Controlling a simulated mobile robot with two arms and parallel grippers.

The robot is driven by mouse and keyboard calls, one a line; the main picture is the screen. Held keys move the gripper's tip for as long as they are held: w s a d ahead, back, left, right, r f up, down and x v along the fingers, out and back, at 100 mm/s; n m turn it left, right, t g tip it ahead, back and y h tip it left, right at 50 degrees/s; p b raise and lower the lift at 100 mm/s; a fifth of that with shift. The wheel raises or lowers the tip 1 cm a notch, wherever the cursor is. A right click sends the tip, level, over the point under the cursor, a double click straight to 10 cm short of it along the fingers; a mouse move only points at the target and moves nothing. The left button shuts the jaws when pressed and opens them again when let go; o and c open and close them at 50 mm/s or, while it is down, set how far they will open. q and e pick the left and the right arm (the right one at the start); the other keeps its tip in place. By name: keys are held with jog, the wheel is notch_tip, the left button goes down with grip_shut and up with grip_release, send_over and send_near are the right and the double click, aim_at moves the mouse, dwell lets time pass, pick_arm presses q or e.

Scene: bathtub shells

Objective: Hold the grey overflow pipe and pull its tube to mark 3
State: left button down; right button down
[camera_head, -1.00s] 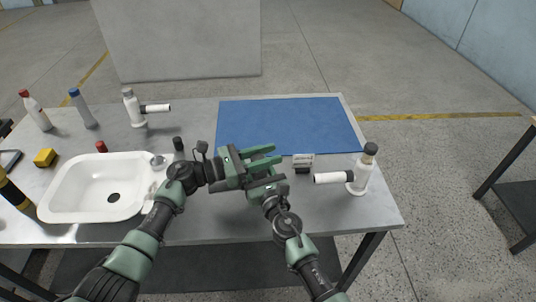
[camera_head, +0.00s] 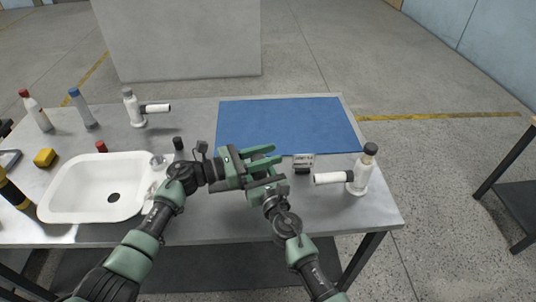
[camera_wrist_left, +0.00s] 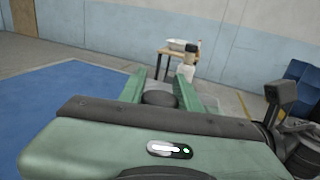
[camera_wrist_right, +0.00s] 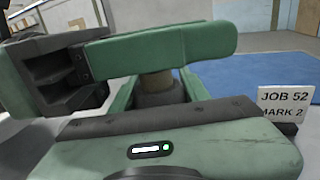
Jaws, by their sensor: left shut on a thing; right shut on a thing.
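My left gripper (camera_head: 274,155) and my right gripper (camera_head: 262,186) are close together above the front middle of the table. In the left wrist view, the left jaws are shut on a dark grey rounded end (camera_wrist_left: 160,98), which seems to be the grey overflow pipe. In the right wrist view, the right jaws are shut on a grey-brown cylinder (camera_wrist_right: 158,88), which seems to be its tube. In the head view the grippers hide the held pipe. No scale marks on it can be read. A white card (camera_wrist_right: 286,104) reads "JOB 52 MARK 2".
A white pipe with a dark cap (camera_head: 361,178) stands at right, its side tube pointing left. Another white pipe (camera_head: 135,112) stands at back left. A white basin (camera_head: 70,205), bottles (camera_head: 82,108) and a yellow block (camera_head: 45,157) are at left. The blue mat (camera_head: 290,125) is clear.

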pick_arm(q)
jog(key=shift+a, duration=0.1)
notch_tip(320, 180, up, 6)
dwell(0.4)
jog(key=c, duration=1)
grip_release()
jog(key=shift+o, duration=0.2)
jog(key=v, duration=1.2)
